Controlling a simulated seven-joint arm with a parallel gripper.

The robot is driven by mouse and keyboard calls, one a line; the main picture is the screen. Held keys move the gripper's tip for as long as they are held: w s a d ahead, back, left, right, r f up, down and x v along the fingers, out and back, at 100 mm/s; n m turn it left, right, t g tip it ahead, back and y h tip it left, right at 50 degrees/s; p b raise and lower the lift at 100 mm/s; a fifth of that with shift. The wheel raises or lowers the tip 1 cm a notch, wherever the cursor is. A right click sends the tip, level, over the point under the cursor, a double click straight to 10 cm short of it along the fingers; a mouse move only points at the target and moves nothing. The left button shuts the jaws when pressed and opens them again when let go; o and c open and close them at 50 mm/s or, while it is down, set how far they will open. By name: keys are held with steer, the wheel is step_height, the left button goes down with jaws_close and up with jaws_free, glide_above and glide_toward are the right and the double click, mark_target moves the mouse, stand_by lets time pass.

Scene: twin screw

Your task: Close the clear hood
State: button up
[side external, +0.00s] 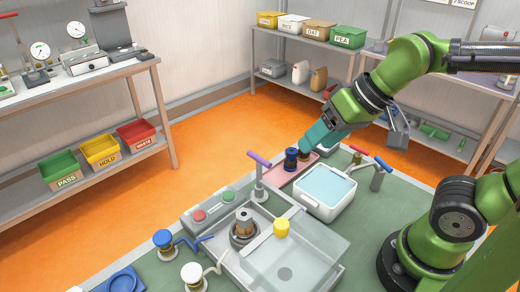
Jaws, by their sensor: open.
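The clear hood (318,243) is a see-through panel on the right part of the grey machine (222,232) at the front of the green table. The machine's left part, with a brown and grey cylinder (243,222) on a dark round base, looks uncovered. I cannot tell exactly how the hood is hinged or slides. My gripper (303,150), with a teal section behind it, is well behind the hood and apart from it. It points down-left at a pink tray (276,179), close to a dark blue cylinder (291,160) and a brown one. Its fingertips are small and partly hidden.
A white tub with a blue top (325,188) stands right of the pink tray. A purple-handled post (259,170) and a red-and-blue-handled post (378,174) rise nearby. A yellow knob (281,228) sits by the hood. Blue (163,239) and white (192,273) knobs stand at front left.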

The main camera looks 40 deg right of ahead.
mark_target(281, 222)
steer(key=a+r+g, duration=0.1)
steer(key=a, duration=0.2)
steer(key=a+r+n+g+h, duration=0.1)
steer(key=a+g, duration=0.1)
steer(key=a, duration=0.2)
steer(key=a+r+g, duration=0.1)
steer(key=a, duration=0.3)
steer(key=shift+w+a+r+n, duration=0.1)
steer(key=shift+a+r+n, duration=0.05)
steer(key=shift+r+n, duration=0.25)
step_height(281, 222, up, 3)
steer(key=s+a+m+g+h, duration=0.1)
steer(key=a+m+g+h, duration=0.1)
steer(key=shift+m, duration=0.6)
steer(key=f, duration=1.1)
steer(key=s+f, duration=0.1)
steer(key=f, duration=0.4)
steer(key=shift+d+f, duration=0.2)
steer(key=shift+d, duration=0.05)
jaws_close()
